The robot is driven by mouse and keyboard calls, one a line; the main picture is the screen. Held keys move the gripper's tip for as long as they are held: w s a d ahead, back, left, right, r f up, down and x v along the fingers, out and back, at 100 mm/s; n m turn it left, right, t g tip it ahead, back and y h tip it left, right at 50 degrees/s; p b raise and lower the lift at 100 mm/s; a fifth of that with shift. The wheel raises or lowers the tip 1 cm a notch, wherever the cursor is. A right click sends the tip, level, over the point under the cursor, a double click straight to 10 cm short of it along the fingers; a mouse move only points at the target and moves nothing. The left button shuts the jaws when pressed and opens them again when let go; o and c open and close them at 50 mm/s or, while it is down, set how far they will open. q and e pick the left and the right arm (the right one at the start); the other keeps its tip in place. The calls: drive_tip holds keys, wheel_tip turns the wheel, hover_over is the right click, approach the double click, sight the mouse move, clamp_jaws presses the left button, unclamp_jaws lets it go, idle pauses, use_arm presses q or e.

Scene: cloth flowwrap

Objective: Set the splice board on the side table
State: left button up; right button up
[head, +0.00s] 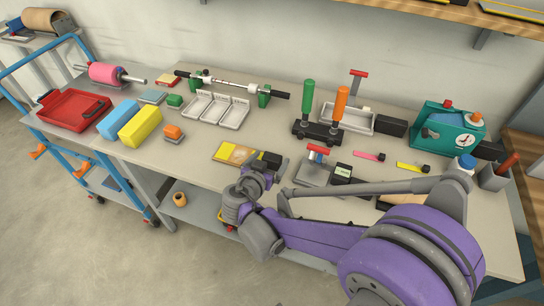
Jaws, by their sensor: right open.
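I cannot tell for certain which item is the splice board. A grey plate with a red-handled clamp (318,152) lies on the workbench (200,150), right of my right gripper. A flat yellow-and-orange board (234,153) lies just left of that gripper. My right gripper (268,162) is over the front middle of the bench, open, with its fingertips small and partly hidden. No held object shows. A small table (16,38) stands at the far upper left and may be the side table. My left gripper is not in view.
Near the front are a pink tool (370,156) and a yellow tool (412,168). Two upright handles, green (308,97) and orange (340,103), stand behind. A teal machine (448,128) stands at right. A red tray (74,110) and blue trolley frame (62,150) are at left.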

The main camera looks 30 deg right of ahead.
drive_tip(key=p+v, duration=0.1)
drive_tip(key=v, duration=0.8)
drive_tip(key=shift+s+a, duration=0.2)
drive_tip(key=shift+s, duration=0.25)
drive_tip(key=s+d+f+n+g+y, duration=0.1)
drive_tip(key=s, duration=0.1)
drive_tip(key=s+f+n+g+y, duration=0.1)
drive_tip(key=s+f+n, duration=0.1)
drive_tip(key=s, duration=0.1)
drive_tip(key=s+d+f+n+g+y, duration=0.1)
drive_tip(key=s, duration=0.1)
drive_tip(key=shift+s+d+f+y, duration=0.25)
drive_tip(key=shift+s+d+y, duration=0.05)
drive_tip(key=shift+s+y, duration=0.1)
drive_tip(key=s+a+f+n+y, duration=0.2)
drive_tip(key=s+a+n+y, duration=0.3)
drive_tip(key=s, duration=0.3)
drive_tip(key=shift+n+g+y, duration=0.3)
drive_tip(key=shift+n+y, duration=0.2)
drive_tip(key=shift+y, duration=0.2)
